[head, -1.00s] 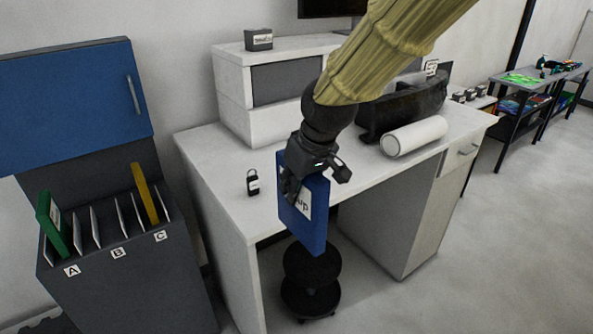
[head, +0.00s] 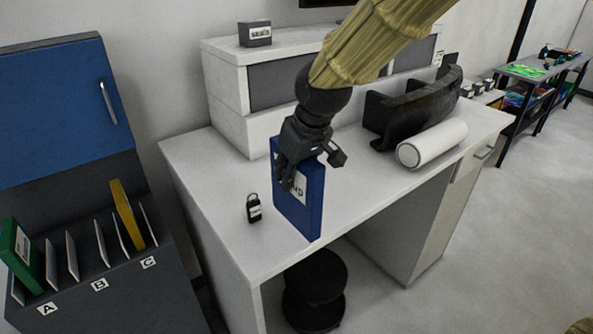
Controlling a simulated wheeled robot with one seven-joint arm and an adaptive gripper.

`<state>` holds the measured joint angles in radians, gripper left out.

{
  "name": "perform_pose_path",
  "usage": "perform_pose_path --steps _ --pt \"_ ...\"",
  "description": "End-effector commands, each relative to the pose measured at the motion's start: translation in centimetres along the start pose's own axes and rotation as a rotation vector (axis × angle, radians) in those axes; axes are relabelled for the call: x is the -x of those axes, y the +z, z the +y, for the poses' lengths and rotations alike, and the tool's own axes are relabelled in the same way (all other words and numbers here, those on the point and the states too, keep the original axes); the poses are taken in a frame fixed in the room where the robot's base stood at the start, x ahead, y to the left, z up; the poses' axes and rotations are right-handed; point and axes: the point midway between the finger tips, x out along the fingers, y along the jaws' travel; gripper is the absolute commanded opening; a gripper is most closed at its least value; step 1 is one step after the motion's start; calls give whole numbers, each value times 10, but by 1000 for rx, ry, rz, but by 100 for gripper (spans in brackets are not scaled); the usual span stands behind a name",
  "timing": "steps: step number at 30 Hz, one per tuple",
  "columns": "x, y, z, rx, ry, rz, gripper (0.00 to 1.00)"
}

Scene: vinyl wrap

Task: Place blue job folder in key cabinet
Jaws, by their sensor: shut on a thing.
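My gripper (head: 310,165) is shut on the blue job folder (head: 308,212), gripping its upper part. The folder is upright, with a white label partly hidden by the fingers. It shows in front of the white desk top; I cannot tell whether its lower edge touches the desk. The dark key cabinet (head: 130,295) stands at the left with its blue lid (head: 50,110) raised. Its slots are marked A, B and C. A green folder (head: 22,256) stands in the A section at the left end, and a yellow folder (head: 126,215) stands near C.
The white desk (head: 205,180) lies right of the cabinet. A small black padlock (head: 253,208) is on it, left of the folder. A white roll (head: 432,144) and a black curved holder (head: 415,110) lie to the right. A black stool (head: 316,285) is below the desk.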

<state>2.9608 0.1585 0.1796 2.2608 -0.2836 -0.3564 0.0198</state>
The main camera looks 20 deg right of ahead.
Motion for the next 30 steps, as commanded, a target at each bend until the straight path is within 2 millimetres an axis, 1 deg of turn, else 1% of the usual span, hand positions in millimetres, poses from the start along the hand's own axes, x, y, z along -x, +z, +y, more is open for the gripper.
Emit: perform_pose_path --steps 7,9,14,30 --pt "-14 -18 11 8 -2 2 0" --pt "-13 -26 15 10 -4 -2 0" --pt "-19 -38 28 8 -4 -1 0" --pt "-50 -92 85 5 -3 -1 0"
